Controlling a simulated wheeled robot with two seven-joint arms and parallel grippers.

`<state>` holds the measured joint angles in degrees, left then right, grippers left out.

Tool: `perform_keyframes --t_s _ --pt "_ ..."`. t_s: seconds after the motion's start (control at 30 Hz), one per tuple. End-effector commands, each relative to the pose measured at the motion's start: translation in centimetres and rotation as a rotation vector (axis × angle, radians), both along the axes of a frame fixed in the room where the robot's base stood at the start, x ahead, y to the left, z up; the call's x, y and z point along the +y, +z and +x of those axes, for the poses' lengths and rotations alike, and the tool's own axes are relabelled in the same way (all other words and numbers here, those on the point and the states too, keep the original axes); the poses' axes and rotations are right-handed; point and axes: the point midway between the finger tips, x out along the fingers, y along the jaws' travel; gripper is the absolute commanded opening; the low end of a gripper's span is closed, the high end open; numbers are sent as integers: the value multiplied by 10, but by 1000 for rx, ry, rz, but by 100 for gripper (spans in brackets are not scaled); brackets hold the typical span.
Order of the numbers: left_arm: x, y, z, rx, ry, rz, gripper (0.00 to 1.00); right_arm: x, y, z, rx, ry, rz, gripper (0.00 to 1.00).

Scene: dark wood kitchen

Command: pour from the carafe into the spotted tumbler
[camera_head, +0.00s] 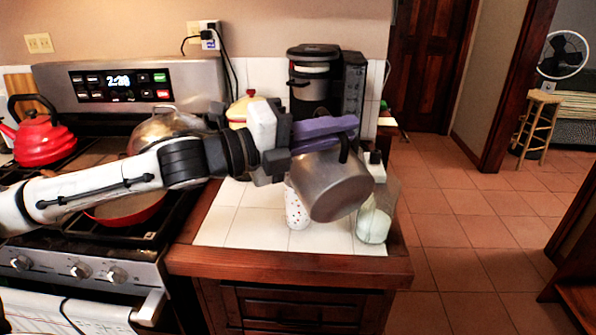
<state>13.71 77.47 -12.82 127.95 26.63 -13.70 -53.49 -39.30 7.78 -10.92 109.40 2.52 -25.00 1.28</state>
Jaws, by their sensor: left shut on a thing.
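My left gripper (340,132), with purple fingers, reaches in from the left over the tiled counter. It is shut on the carafe (335,188), a steel vessel with a dark handle, near its top. The carafe is tilted and held above the counter. The spotted tumbler (297,212), white with red dots, stands on the tiles below and partly behind the carafe. The carafe hides the tumbler's right side, and its rim does not show clearly. I cannot see any liquid flowing. My right gripper is not in view.
A glass jar (373,226) with pale contents stands right of the tumbler, close to the carafe. A black coffee maker (326,80) is behind. The stove (75,265) with a red kettle (38,140) is left. Tiles (237,228) at the counter's front left are clear.

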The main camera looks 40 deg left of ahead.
Motion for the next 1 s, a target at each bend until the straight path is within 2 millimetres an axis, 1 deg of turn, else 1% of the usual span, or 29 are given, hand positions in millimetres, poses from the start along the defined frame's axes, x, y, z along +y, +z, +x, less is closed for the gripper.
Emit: perform_keyframes --t_s 0.03,0.1,0.2,0.33,0.47,0.63,1.0 --pt "0 5 0 -7 -1 -3 0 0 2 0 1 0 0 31" --pt "2 7 1 -2 -2 -9 0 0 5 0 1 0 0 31" --pt "2 5 1 -1 -3 -12 0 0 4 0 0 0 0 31" --pt "4 8 3 6 -4 -24 0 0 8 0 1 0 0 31" --pt "3 7 3 7 -5 -26 0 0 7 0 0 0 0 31" --pt "6 10 4 14 -6 -39 0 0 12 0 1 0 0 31" --pt "8 10 5 22 -9 -53 0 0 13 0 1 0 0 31"
